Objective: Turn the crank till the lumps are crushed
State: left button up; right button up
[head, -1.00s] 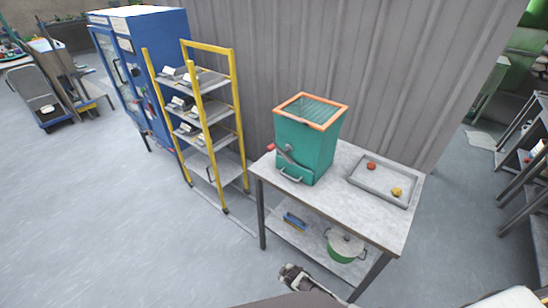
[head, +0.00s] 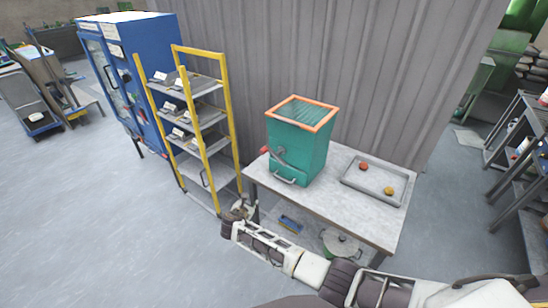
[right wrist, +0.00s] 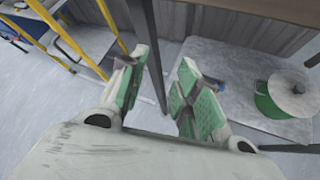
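A teal hopper box (head: 308,153) with an orange rim stands at the left end of the grey table (head: 345,220). A grid shows inside its top; no lumps can be made out there. The crank (head: 278,154), with a red knob (head: 265,150), is on its front left, above a metal handle. My right gripper (head: 238,211) is in front of the table's left leg, below the crank and apart from it. In the right wrist view its green-padded fingers (right wrist: 160,88) are spread with nothing between them. My left gripper is out of view.
A shallow tray (head: 350,183) with a red and a yellow piece lies right of the hopper. A green pot (head: 340,243) and a blue item (head: 291,224) are on the lower shelf. A yellow-framed rack (head: 230,130) stands left; floor is clear in front.

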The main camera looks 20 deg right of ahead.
notch_tip(320, 180, up, 12)
jog(key=n+t+h, duration=0.1)
jog(key=n+h, duration=0.3)
jog(key=n, duration=0.2)
jog(key=n+h, duration=0.5)
jog(key=n, duration=0.1)
send_near(274, 157)
jog(key=shift+v, duration=1.75)
jog(key=shift+w+r, duration=0.1)
jog(key=shift+w, duration=0.15)
jog(key=shift+x, duration=6.75)
jog(key=shift+s+d, duration=0.1)
jog(key=shift+c, duration=0.2)
grip_shut()
